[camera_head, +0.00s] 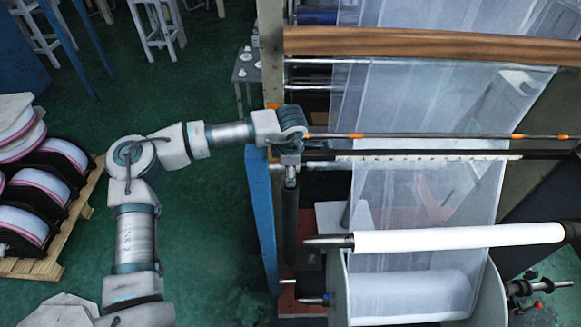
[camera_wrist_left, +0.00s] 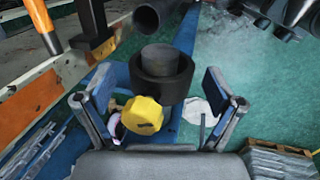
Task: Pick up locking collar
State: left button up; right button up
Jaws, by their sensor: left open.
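The locking collar (camera_wrist_left: 160,88) appears in the left wrist view as a thick dark ring around a grey round core. A yellow knob (camera_wrist_left: 142,115) shows at its near side. My left gripper (camera_wrist_left: 160,105) is open, with one finger on each side of the collar and knob. I see no clear contact between fingers and collar. In the head view my left arm reaches in from the left to the machine's left upright, where its wrist (camera_head: 290,130) hides the collar. My right gripper is in neither view.
A blue upright (camera_head: 262,215) of the machine stands close beside the wrist. A thin rod (camera_head: 420,136) and a white roll (camera_head: 460,237) span the film (camera_head: 420,190) to the right. A pallet of reels (camera_head: 45,185) stands at left. Green floor (camera_head: 200,230) between is clear.

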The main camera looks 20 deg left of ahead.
pick_arm(q)
jog(key=shift+w+f, duration=0.2)
jog(key=shift+f, duration=0.4)
jog(key=c, duration=0.4)
jog(key=shift+s, duration=0.1)
jog(key=c, duration=1.1)
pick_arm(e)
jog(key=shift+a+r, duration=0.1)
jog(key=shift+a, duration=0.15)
pick_arm(q)
jog(key=shift+r+b, duration=0.15)
jog(key=shift+b, duration=0.45)
jog(key=w+d+b, duration=0.1)
jog(key=d, duration=0.4)
jog(key=w+d+b, duration=0.1)
jog(key=w+d, duration=0.1)
jog(key=d, duration=0.4)
jog(key=w+d+b, duration=0.1)
jog(key=w+d, duration=0.1)
jog(key=d, duration=0.4)
jog(key=shift+d+r, duration=0.2)
jog(key=shift+d, duration=0.05)
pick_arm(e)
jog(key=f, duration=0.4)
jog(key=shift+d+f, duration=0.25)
